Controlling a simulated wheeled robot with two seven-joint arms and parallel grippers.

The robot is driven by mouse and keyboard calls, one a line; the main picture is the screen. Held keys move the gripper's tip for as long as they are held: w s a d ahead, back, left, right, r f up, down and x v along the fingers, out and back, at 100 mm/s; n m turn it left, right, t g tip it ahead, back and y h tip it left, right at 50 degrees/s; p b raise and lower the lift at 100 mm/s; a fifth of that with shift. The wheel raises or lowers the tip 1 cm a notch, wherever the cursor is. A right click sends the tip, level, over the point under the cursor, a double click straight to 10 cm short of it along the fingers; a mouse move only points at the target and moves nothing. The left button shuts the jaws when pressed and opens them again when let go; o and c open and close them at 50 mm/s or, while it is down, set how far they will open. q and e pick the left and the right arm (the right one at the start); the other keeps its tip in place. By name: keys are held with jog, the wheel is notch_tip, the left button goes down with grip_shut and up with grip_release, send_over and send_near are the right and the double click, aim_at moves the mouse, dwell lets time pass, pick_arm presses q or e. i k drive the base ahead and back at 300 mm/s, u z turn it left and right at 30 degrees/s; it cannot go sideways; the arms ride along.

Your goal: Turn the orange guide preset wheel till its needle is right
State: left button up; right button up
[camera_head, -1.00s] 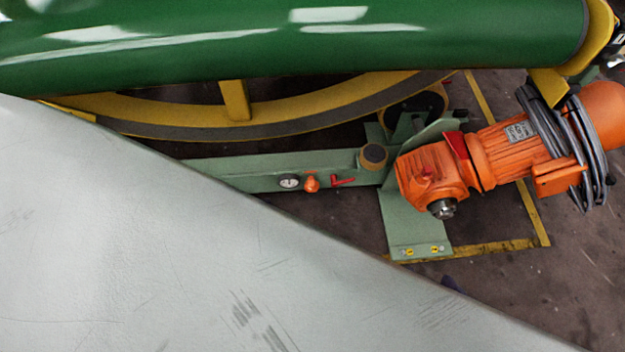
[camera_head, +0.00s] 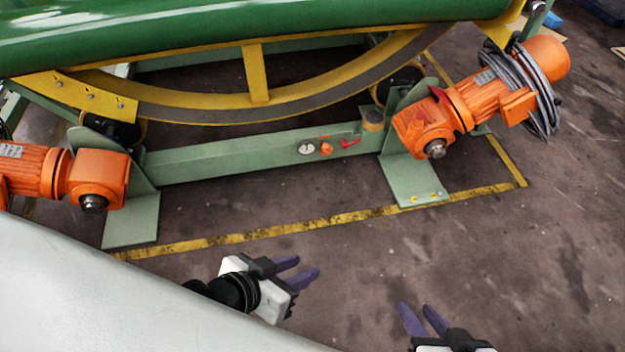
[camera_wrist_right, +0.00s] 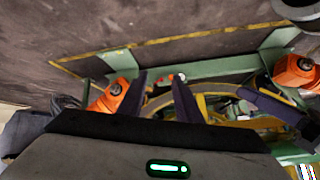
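The orange preset wheel (camera_head: 326,148) is a small knob on the green crossbeam (camera_head: 250,158). The round white-faced gauge (camera_head: 306,148) sits just left of it; its needle is too small to read. A red lever (camera_head: 350,143) is just right of the wheel. My left gripper (camera_head: 308,267) is open and empty, in front of the beam and below the wheel in the head view. My right gripper (camera_head: 416,307) is open and empty, lower and further right. Its fingers also show apart in the right wrist view (camera_wrist_right: 160,80). Neither gripper touches the wheel.
An orange motor (camera_head: 480,100) with coiled cable stands at the beam's right end, another orange motor (camera_head: 98,177) at its left. The yellow ring (camera_head: 257,75) and green drum (camera_head: 250,20) are behind. A yellow floor line (camera_head: 330,220) crosses bare floor before the beam.

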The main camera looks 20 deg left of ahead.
aim_at(326, 150)
jog(key=u, duration=0.8)
jog(key=i, duration=0.4)
jog(key=u, duration=0.55)
jog(key=i, duration=1.2)
jog(key=z, duration=0.45)
